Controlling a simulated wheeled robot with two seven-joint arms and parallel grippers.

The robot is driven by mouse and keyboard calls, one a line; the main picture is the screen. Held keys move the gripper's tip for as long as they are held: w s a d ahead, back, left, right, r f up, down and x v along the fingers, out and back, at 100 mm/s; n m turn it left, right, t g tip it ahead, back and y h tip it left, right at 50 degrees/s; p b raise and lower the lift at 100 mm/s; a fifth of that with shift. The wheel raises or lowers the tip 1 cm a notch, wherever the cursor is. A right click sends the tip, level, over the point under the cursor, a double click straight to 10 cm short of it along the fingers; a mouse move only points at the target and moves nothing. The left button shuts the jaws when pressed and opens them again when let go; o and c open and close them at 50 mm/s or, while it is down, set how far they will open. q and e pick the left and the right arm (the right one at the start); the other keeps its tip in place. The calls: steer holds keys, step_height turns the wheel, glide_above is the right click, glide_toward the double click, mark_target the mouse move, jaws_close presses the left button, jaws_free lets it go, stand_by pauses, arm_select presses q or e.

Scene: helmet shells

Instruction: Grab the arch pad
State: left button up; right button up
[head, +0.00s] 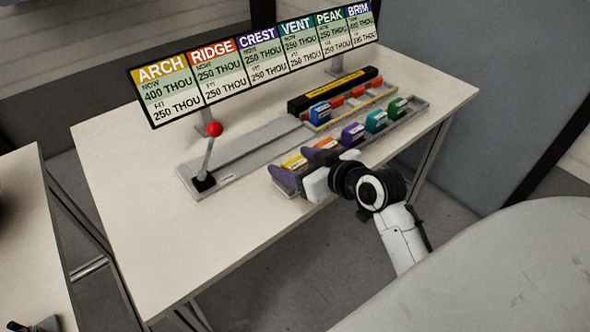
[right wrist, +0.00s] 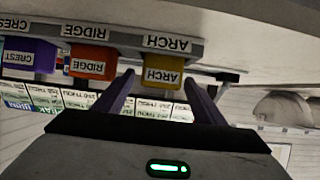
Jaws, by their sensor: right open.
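In the right wrist view the yellow pad (right wrist: 162,73), labelled ARCH, appears upside down between the two fingertips. My right gripper (head: 284,180) is open, its purple fingers at the rack's near left end. In the right wrist view its fingers (right wrist: 158,88) show a gap on both sides of the pad; I cannot tell how far the tips reach along it. My left gripper is not in view.
The orange ridge pad (head: 326,144) sits right beside the arch pad, then the purple crest pad (head: 352,133) and others. A red-knobbed lever (head: 214,130) stands to the left. A sign board (head: 205,88) stands behind. The table's left front (head: 180,245) is bare.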

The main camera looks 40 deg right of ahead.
steer(key=shift+c, duration=0.3)
steer(key=c, duration=1.1)
steer(key=shift+o, duration=0.2)
steer(key=shift+r, duration=0.1)
